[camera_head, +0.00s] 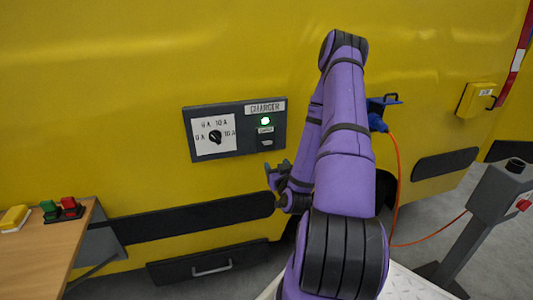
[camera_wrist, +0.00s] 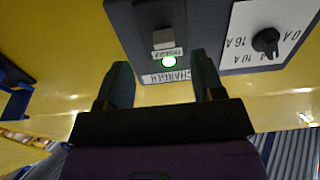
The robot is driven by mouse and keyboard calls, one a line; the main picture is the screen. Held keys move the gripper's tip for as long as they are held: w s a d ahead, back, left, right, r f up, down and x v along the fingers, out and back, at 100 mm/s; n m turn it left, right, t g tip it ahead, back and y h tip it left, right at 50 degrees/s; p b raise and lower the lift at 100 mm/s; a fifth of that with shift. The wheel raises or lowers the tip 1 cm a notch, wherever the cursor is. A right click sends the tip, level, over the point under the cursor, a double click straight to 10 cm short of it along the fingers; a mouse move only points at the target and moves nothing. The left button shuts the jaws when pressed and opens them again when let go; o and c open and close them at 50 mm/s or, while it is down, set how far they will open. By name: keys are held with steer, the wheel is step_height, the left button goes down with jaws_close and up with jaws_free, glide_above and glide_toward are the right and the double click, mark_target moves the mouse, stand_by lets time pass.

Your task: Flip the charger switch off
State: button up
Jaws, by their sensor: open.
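The charger panel (camera_head: 237,146) is a dark box on the yellow vehicle side, with a CHARGER label (camera_head: 265,106) and a lit green lamp (camera_head: 265,121). The small grey charger switch (camera_head: 267,142) sits below the lamp. The wrist view shows the panel upside down, with the switch (camera_wrist: 162,38) and the lit lamp (camera_wrist: 169,62) between the lines of my fingers. My gripper (camera_head: 277,172) is open and empty, just below the panel's right end in the head view. Its two fingers (camera_wrist: 163,78) appear apart from the switch.
A black rotary knob (camera_head: 215,137) on a white amp dial is left of the switch. A blue plug (camera_head: 378,122) with an orange cable is to the right, partly behind my arm. A wooden table (camera_head: 45,255) with coloured buttons stands lower left, a grey post (camera_head: 468,235) at right.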

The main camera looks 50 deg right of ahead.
mark_target(267, 150)
steer(key=x, duration=1)
